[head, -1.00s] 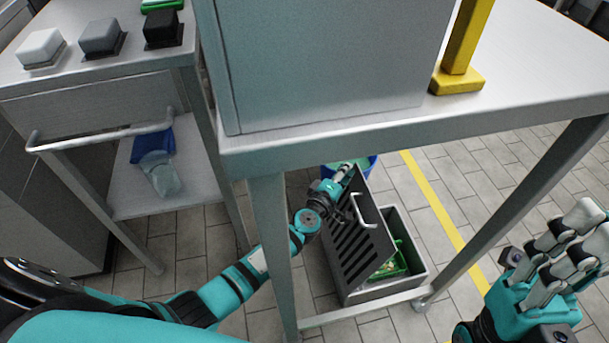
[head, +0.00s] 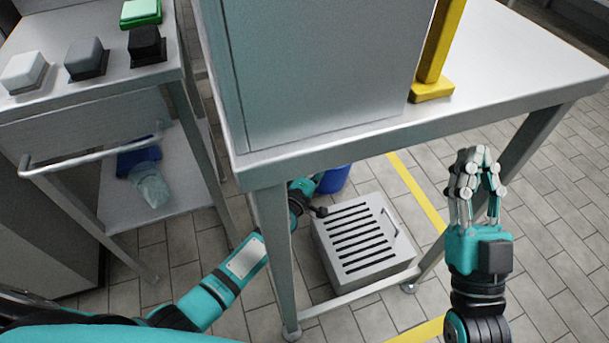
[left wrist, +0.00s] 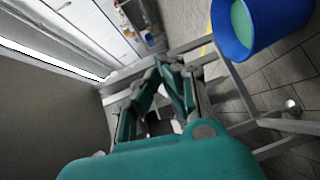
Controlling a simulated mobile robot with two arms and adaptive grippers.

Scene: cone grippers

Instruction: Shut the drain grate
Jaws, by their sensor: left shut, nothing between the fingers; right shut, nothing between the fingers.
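The drain grate (head: 362,236), a grey slotted lid with a bar handle (head: 390,222), lies flat over its metal box (head: 378,268) on the floor under the steel table. The box's inside is hidden. My left arm reaches under the table, beside the grate's far left corner. In the left wrist view my left gripper (left wrist: 168,72) is shut and empty.
The steel table (head: 480,110) carries a large grey cabinet (head: 320,70) and a yellow post (head: 434,60); its legs frame the grate. A blue bucket (head: 334,179) stands behind the grate and shows in the left wrist view (left wrist: 258,38). A cart (head: 90,95) with buttons stands left.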

